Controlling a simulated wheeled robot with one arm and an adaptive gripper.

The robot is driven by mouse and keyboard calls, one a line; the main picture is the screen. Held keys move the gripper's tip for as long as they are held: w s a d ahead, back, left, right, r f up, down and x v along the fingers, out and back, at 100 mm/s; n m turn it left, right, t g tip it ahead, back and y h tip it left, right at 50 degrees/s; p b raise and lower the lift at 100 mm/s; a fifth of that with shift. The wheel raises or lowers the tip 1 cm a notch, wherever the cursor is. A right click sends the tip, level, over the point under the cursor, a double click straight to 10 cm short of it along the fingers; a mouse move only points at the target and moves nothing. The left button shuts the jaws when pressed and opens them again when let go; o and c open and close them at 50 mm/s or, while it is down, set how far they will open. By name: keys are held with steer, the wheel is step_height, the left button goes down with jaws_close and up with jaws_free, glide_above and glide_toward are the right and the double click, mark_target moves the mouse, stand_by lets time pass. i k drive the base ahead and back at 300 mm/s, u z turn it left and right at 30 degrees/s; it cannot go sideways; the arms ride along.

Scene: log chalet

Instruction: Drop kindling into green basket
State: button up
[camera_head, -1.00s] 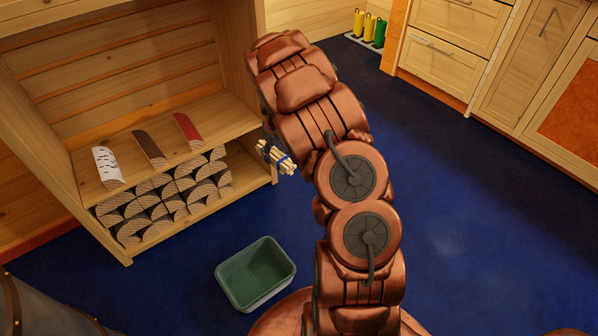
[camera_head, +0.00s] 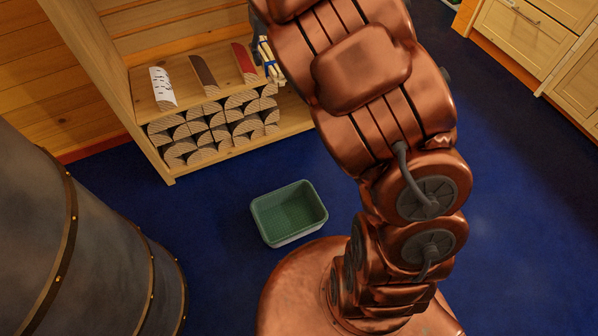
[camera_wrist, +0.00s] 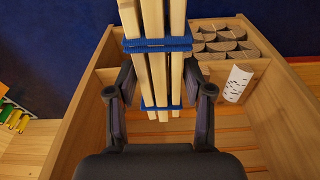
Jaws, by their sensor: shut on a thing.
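The kindling (camera_head: 270,62) is a bundle of pale sticks tied with blue bands. In the head view it shows just left of my arm, in front of the wooden shelf. My gripper (camera_wrist: 160,98) is shut on the kindling (camera_wrist: 158,55) in the wrist view, one finger on each side of the sticks. In the head view my arm hides most of the gripper. The green basket (camera_head: 255,222) stands on the blue floor, below and in front of the shelf, and looks empty. The kindling is apart from it, up near the shelf.
The wooden shelf (camera_head: 152,135) holds several split logs (camera_head: 215,125) below, and white, brown and red pieces (camera_head: 204,75) above. A large grey riveted vessel (camera_head: 95,250) stands at left. Cabinets (camera_head: 520,40) stand at upper right. Blue floor is clear around the basket.

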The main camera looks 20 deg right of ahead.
mark_target(290, 219)
steer(key=z, duration=0.75)
steer(key=k, duration=0.95)
steer(key=u, duration=1.5)
steer(key=i, duration=0.5)
